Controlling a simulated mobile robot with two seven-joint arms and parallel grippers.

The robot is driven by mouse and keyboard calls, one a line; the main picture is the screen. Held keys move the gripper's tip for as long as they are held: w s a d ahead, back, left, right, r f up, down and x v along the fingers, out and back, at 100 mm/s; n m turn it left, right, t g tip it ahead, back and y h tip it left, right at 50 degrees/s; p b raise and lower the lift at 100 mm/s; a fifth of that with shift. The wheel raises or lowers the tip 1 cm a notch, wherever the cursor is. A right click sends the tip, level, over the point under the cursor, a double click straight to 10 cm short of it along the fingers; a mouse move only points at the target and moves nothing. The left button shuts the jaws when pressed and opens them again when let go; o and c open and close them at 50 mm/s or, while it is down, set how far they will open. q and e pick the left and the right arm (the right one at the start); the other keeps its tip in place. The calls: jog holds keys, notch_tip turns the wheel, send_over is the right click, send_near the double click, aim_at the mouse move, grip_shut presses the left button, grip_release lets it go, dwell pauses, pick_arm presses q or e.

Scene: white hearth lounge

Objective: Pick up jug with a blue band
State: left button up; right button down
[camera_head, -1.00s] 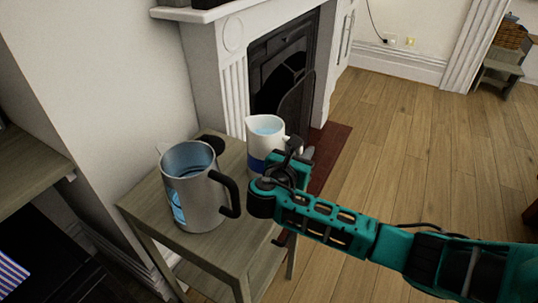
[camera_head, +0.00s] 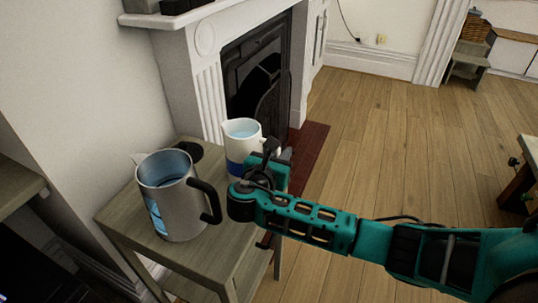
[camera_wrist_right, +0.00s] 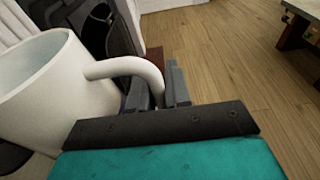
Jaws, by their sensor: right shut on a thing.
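The white jug with a blue band (camera_head: 238,150) stands upright at the right side of the small wooden table (camera_head: 122,207), with pale blue inside its top. In the right wrist view the white jug (camera_wrist_right: 62,95) fills the left side, its handle running between the fingers. My right gripper (camera_head: 270,155) is shut on the jug's handle; the fingers also show in the right wrist view (camera_wrist_right: 165,88). My left gripper is not in view.
A metal jug with a black handle (camera_head: 175,200) stands on the table, left of the white jug. A dark round object (camera_head: 188,151) lies behind it. The white fireplace (camera_head: 207,75) is close behind. Open wooden floor (camera_head: 390,140) lies to the right.

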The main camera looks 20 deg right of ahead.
jog(key=shift+w+r, duration=0.1)
jog(key=shift+r, duration=0.7)
pick_arm(q)
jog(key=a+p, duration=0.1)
jog(key=p, duration=0.1)
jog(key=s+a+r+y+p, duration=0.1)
jog(key=p, duration=0.2)
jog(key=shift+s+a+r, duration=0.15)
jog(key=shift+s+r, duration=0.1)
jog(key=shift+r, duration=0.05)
pick_arm(e)
notch_tip(320, 180, up, 19)
jog(key=shift+f, duration=0.15)
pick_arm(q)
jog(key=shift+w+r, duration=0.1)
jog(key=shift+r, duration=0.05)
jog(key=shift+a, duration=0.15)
pick_arm(e)
jog(key=shift+a, duration=0.1)
